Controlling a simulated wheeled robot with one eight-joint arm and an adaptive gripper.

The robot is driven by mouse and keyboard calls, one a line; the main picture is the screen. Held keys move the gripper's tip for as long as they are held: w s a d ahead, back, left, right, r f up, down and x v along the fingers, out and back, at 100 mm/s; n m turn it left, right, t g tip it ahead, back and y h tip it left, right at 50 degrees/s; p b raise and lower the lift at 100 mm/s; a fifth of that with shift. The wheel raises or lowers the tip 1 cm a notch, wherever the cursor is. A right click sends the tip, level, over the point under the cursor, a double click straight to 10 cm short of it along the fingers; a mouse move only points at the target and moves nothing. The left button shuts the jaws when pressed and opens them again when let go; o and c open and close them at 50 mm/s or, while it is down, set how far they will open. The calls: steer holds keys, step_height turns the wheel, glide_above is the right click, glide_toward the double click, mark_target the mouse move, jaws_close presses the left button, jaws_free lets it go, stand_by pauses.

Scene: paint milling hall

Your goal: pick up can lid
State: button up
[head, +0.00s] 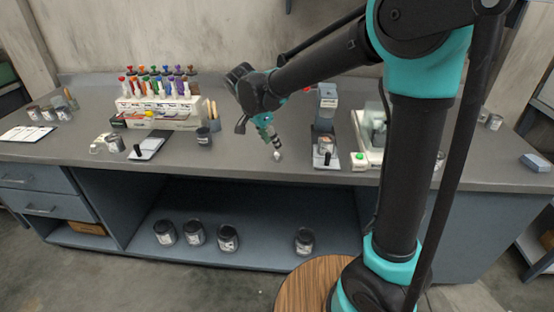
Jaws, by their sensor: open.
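My gripper (275,148) hangs above the grey bench top (230,165) near its front edge, pointing down. It is small in the view, and a small pale spot shows at its tip. I see nothing clearly held. A small pale round piece (95,149) lies at the left beside a small metal can (115,144); it may be a lid, but it is too small to tell. Another can (326,146) stands on the grey bench device (327,110) right of my gripper. My gripper is apart from these things.
A rack of coloured bottles (160,105) stands at the back left. A dark jar (204,136) and a flat scale-like device (148,147) are left of my gripper. A white machine (369,140) stands at right. Several dark jars (194,235) sit on the lower shelf.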

mark_target(276, 154)
steer(key=shift+x, duration=2.65)
steer(key=shift+s, duration=0.1)
steer(key=shift+c, duration=0.4)
steer(key=c, duration=0.8)
